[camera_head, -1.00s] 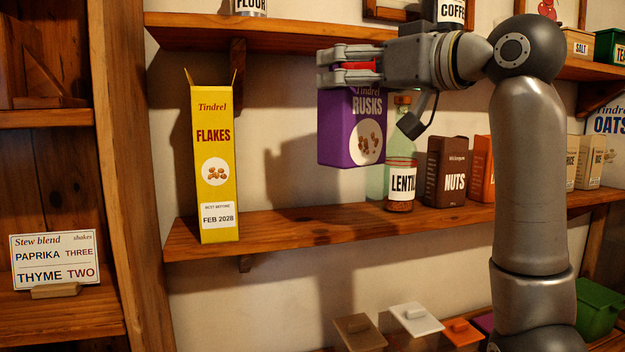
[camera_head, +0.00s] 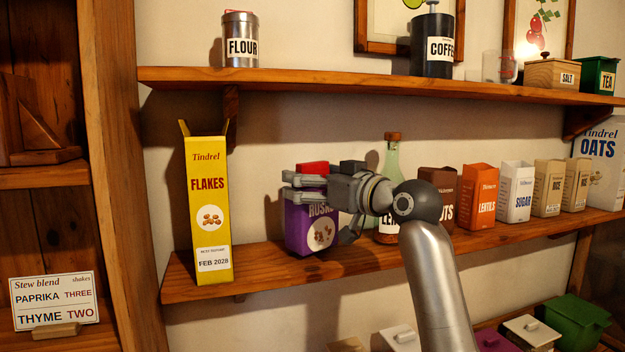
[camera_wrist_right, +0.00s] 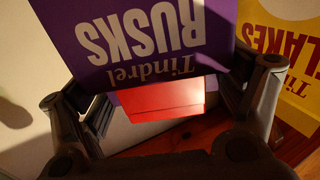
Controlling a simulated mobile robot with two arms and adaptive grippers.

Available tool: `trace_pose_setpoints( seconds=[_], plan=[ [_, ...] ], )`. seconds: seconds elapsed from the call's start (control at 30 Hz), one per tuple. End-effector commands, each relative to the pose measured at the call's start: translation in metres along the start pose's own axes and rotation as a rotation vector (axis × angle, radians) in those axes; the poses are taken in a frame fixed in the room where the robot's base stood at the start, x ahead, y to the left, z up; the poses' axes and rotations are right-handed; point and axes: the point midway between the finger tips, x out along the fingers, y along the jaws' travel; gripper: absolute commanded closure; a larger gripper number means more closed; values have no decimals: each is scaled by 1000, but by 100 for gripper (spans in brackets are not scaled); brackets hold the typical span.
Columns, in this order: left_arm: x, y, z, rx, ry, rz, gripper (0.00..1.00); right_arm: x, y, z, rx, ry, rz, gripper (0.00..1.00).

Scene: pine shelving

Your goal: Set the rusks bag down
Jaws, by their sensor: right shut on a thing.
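The purple rusks bag (camera_head: 305,228) is upright between the fingers of my right gripper (camera_head: 290,186), over the middle shelf board. Its base is at the level of the board; I cannot tell whether it touches. The gripper covers its upper part, where a red top shows. In the right wrist view, the fingers (camera_wrist_right: 168,95) are at both sides of the rusks bag (camera_wrist_right: 135,35), with its lettering upside down. My left gripper is in no view.
The yellow flakes box (camera_head: 208,205) stands left of the bag, with a gap of bare board (camera_head: 262,262) between. The nuts (camera_head: 440,185) and other packets stand farther right. An upper shelf (camera_head: 330,82) runs above.

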Motion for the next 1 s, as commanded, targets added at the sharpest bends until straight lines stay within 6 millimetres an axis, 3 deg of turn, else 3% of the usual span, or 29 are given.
trace_pose_setpoints(
  seconds=[0.13, 0.53, 0.57, 0.6, 1.0],
  plan=[
    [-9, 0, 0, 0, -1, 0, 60, 0, -1, 7, 0, 3, -1, 70],
    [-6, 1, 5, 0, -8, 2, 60, -1, 0, 14, -1, 3, 0, 70],
    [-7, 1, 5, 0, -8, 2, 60, 0, 0, 14, -1, 1, 0, 8],
    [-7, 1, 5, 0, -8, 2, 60, 0, 0, 14, -1, 0, 0, 3],
    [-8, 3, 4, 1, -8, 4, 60, 0, 0, 12, -1, 0, 0, 0]
  ],
)
